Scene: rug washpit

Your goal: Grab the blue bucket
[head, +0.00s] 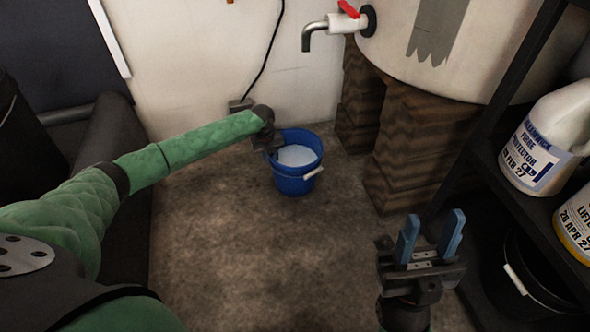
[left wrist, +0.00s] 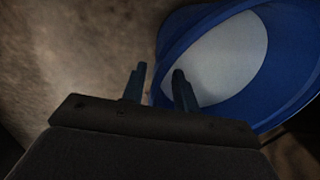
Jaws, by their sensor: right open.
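In the left wrist view my left gripper's fingers (left wrist: 159,88) are apart. One is over the floor side and one over the bucket's inside, with the blue rim (left wrist: 200,19) passing between them. Whether they touch it I cannot tell. My right gripper (head: 430,238) is open and empty at the lower right.
A pale tank (head: 440,60) with a red-handled tap (head: 340,22) stands on wooden blocks (head: 405,140) to the bucket's right. A black shelf on the right holds white jugs (head: 545,140), with a black bucket (head: 530,275) below. The floor in front of the blue bucket is clear.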

